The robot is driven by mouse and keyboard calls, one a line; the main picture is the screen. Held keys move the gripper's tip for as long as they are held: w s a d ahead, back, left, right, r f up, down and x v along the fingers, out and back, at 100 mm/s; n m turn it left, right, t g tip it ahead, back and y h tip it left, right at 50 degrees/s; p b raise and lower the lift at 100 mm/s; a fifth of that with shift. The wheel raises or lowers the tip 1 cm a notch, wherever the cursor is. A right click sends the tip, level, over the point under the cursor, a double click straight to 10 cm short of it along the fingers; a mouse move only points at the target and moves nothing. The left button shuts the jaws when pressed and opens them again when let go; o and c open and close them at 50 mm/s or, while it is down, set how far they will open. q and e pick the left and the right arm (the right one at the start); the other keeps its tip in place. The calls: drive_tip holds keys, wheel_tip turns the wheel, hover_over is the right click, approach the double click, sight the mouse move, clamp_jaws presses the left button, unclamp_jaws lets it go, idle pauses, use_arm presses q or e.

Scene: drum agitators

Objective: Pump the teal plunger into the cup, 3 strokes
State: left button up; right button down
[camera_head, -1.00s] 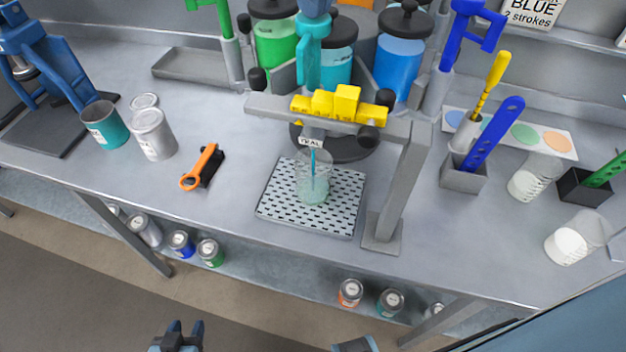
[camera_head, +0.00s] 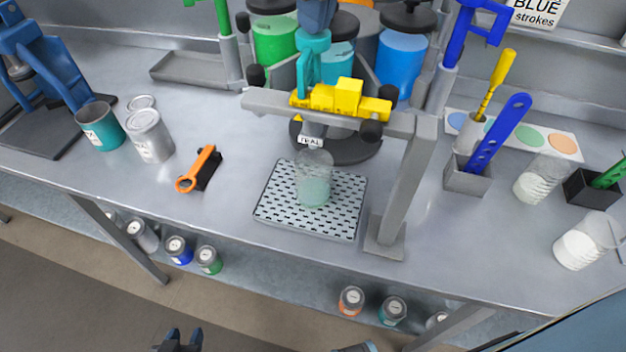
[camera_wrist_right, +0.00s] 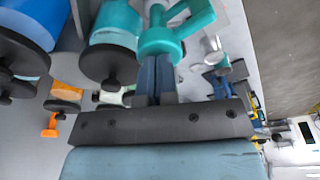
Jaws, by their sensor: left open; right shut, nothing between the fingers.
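The teal plunger (camera_head: 313,43) stands at the back centre, by a teal jar (camera_head: 338,66). My right gripper (camera_head: 318,14) is shut and empty at the plunger's top. In the right wrist view its fingers (camera_wrist_right: 158,58) end at the teal plunger head (camera_wrist_right: 160,40) and appear to touch it. A clear cup (camera_head: 313,182) with pale teal liquid stands upright on the perforated tray (camera_head: 268,215), below the spout labelled TEAL (camera_head: 311,141). The spout tip is partly hidden by the grey bar. My left gripper (camera_head: 180,342) is open and empty at the bottom edge.
A grey frame (camera_head: 400,190) with yellow blocks (camera_head: 348,95) crosses above the tray. Green (camera_head: 275,40) and blue (camera_head: 402,60) jars stand behind. Bench is clear between tool and tray.

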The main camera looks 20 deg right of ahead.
use_arm(q)
drive_tip(key=shift+r+p, duration=1.5)
use_arm(e)
drive_tip(key=shift+r, duration=3.2)
use_arm(q)
drive_tip(key=shift+w, duration=0.1)
